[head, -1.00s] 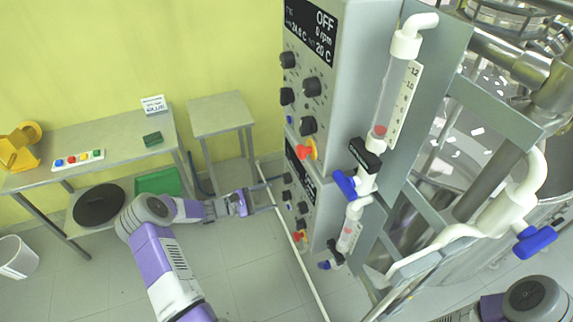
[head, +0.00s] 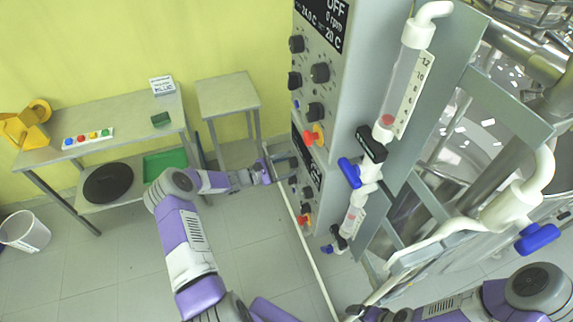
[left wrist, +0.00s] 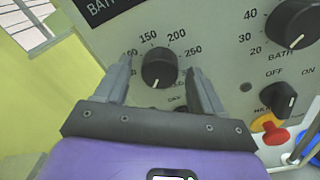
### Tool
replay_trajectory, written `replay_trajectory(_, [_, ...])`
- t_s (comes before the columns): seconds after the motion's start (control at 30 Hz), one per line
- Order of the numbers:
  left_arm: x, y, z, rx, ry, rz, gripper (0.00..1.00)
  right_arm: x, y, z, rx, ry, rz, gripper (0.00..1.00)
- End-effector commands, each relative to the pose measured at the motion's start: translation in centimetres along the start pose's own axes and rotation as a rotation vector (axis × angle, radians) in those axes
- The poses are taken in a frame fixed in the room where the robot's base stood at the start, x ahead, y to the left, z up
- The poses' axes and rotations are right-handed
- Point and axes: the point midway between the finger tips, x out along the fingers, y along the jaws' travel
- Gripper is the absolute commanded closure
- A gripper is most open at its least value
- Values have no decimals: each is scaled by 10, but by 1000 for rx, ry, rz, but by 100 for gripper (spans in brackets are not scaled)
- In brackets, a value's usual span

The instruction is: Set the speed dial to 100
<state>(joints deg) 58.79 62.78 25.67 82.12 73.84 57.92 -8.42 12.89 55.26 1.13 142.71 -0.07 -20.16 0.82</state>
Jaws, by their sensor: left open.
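A round black dial (left wrist: 158,70) with a printed scale, 150, 200 and 250 legible, is on the grey panel in the left wrist view. The label below it is partly hidden and its pointer is hard to read. My left gripper (left wrist: 158,80) is open, with one finger on each side of the dial; I cannot tell whether they touch it. In the head view my left gripper (head: 280,168) is at the lower control panel of the tall grey cabinet. My right gripper (head: 372,313) is partly visible at the bottom edge, its jaws unclear.
A larger BATH knob (left wrist: 292,22), a black switch (left wrist: 285,98) and a red button on yellow (left wrist: 272,132) are right of the dial. The upper unit's display (head: 322,22) reads OFF. Glass tubing with a blue valve (head: 349,172) stands right of the panels.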

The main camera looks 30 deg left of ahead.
Motion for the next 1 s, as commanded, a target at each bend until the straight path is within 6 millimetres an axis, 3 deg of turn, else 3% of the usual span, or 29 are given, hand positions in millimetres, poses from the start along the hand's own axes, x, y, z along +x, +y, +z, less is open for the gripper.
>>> replay_trajectory(0.07, [0, 0, 0, 0, 0, 0, 41, 0, 0, 0, 0, 0, 0, 0])
replay_trajectory(0.37, [0, 0, 0, 0, 0, 0, 87, 0, 0, 0, 0, 0, 0, 0])
replay_trajectory(0.67, [-1, 0, -1, 36, -2, 1, 87, 4, 2, 0, 0, 0, 0, 0])
replay_trajectory(1.0, [-1, -1, -3, 253, -12, 9, 87, 28, 10, -1, 0, 0, 0, 0])
